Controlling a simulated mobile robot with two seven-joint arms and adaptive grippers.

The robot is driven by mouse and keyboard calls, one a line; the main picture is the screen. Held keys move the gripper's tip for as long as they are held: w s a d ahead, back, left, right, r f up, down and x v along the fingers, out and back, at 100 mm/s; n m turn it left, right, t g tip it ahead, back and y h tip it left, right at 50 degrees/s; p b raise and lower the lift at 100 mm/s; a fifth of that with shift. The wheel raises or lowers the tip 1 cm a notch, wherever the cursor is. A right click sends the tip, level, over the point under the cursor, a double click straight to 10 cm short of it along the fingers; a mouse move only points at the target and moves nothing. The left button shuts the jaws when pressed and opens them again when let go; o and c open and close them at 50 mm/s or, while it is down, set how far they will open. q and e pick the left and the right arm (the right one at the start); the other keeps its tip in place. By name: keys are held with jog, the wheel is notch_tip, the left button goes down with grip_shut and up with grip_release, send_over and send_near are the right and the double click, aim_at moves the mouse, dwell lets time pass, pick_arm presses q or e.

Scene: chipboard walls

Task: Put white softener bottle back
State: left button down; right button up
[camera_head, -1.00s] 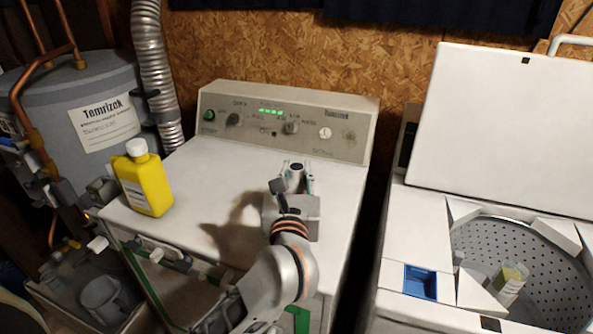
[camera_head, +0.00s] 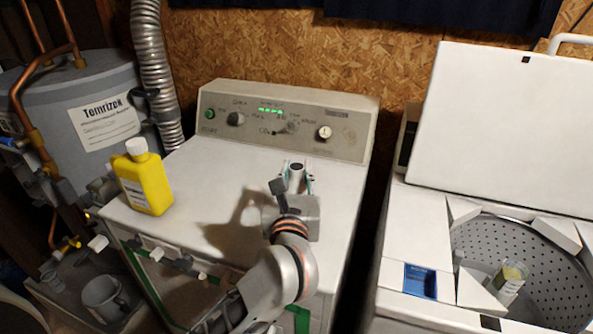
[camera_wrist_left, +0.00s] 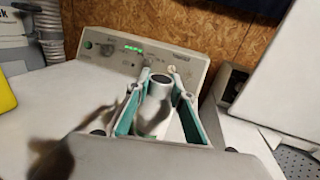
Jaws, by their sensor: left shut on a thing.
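My left gripper (camera_head: 297,188) is over the right part of the white dryer top, seen from behind in the head view. It is shut on the white softener bottle (camera_head: 296,167), whose dark round end shows between the fingers. In the left wrist view the fingers (camera_wrist_left: 158,108) grip the white bottle (camera_wrist_left: 160,86) from both sides. Most of the bottle is hidden by the gripper; I cannot tell whether it touches the dryer top. My right gripper is not in view.
A yellow bottle with a white cap (camera_head: 144,180) stands at the left of the dryer top (camera_head: 200,205). The dryer's control panel (camera_head: 280,125) rises behind. To the right is an open washer (camera_head: 420,235) with a small container (camera_head: 511,277) in its drum. The dryer top's middle is clear.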

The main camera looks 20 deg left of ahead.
pick_arm(q)
jog(key=shift+f+b, duration=0.55)
jog(key=shift+f, duration=0.2)
jog(key=c, duration=1.7)
grip_release()
jog(key=shift+f, duration=0.1)
jog(key=v, duration=1.2)
jog(key=shift+s, duration=0.15)
